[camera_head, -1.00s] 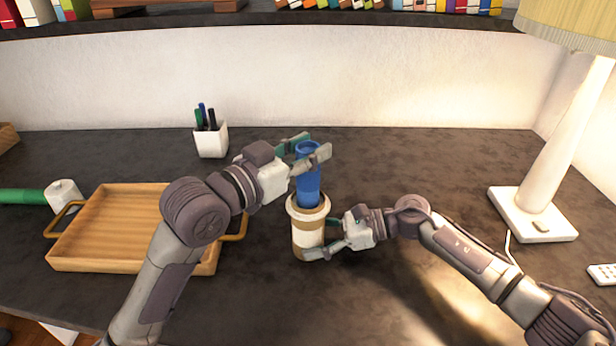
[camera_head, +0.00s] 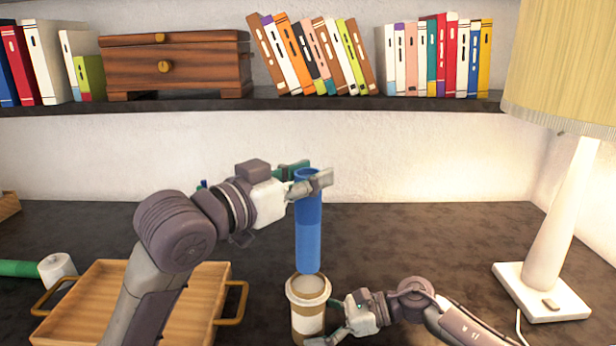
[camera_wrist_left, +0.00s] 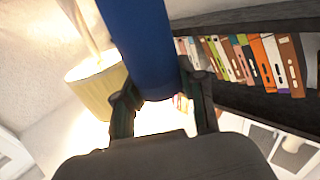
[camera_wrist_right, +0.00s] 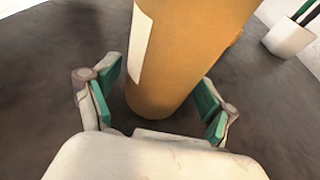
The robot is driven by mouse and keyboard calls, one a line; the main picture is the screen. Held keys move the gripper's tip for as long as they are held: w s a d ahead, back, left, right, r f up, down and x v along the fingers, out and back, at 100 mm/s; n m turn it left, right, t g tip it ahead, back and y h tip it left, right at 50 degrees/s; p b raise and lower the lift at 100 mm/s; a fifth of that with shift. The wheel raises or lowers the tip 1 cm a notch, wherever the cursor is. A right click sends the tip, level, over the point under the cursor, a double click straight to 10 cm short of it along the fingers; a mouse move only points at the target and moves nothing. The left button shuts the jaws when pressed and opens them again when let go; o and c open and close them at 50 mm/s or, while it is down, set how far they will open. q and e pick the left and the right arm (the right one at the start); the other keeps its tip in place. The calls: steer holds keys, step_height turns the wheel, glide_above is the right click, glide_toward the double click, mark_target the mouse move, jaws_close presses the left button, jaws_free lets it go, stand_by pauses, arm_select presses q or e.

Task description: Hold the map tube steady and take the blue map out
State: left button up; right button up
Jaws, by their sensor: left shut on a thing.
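The blue map (camera_head: 308,235) is a long upright roll. My left gripper (camera_head: 309,178) is shut on its upper end and holds it above the tube. Its lower end shows at the tube's mouth, clear of the inside as far as I can see. The map tube (camera_head: 307,320), tan and white with a pale rim, stands upright on the desk. My right gripper (camera_head: 332,330) is low at the tube. In the right wrist view its fingers lie on both sides of the tube (camera_wrist_right: 180,60); whether they press on it is unclear. The map fills the top of the left wrist view (camera_wrist_left: 145,45).
A wooden tray (camera_head: 95,300) with handles lies left of the tube, partly behind my left arm. A green roll (camera_head: 20,268) with a white end is farther left. A lamp (camera_head: 545,290) stands right. A shelf (camera_head: 300,104) with books and a wooden box runs above.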

steer(key=shift+o, duration=0.2)
steer(key=v, duration=1.2)
arm_select(q)
steer(key=shift+r, duration=0.1)
